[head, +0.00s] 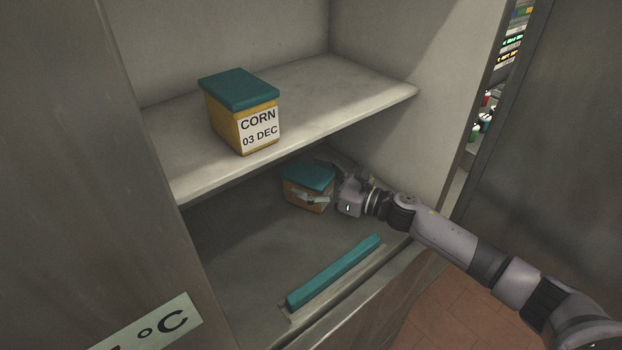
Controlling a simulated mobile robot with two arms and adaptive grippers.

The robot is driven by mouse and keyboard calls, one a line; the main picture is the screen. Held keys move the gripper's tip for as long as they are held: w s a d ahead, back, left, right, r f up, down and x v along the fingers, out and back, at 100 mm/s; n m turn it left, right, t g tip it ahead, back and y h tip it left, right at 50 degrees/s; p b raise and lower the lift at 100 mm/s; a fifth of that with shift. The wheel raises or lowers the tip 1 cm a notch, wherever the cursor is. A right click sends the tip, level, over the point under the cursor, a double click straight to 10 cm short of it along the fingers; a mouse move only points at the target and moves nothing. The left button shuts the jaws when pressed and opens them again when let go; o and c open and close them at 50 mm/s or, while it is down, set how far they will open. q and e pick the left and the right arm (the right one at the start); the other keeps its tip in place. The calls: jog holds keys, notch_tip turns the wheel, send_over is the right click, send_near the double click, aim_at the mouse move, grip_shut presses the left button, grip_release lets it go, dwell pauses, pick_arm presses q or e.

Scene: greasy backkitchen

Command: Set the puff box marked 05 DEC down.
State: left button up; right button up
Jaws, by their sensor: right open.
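A small orange-brown box with a teal lid (308,177) stands upright on the cabinet's lower floor, under the shelf. Its label is mostly covered by my gripper's finger, so its marking cannot be read. My right gripper (318,196) reaches in from the right and is open at the box's front and right side. Whether its fingers touch the box I cannot tell. My left gripper is not in view.
A yellow box with a teal lid, marked CORN 03 DEC (240,112), stands on the upper shelf (340,92). A long teal bar (334,271) lies near the front edge of the lower floor. The lower floor's left part (235,235) is clear.

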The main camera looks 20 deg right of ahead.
aim_at(329, 186)
jog(key=shift+s+d, duration=0.2)
jog(key=shift+s, duration=0.05)
jog(key=b+v, duration=0.2)
jog(key=v, duration=0.4)
jog(key=shift+s+d+f+b, duration=0.1)
jog(key=shift+d+b, duration=0.05)
jog(key=shift+b, duration=0.2)
jog(key=shift+s+d, duration=0.15)
jog(key=shift+s, duration=0.05)
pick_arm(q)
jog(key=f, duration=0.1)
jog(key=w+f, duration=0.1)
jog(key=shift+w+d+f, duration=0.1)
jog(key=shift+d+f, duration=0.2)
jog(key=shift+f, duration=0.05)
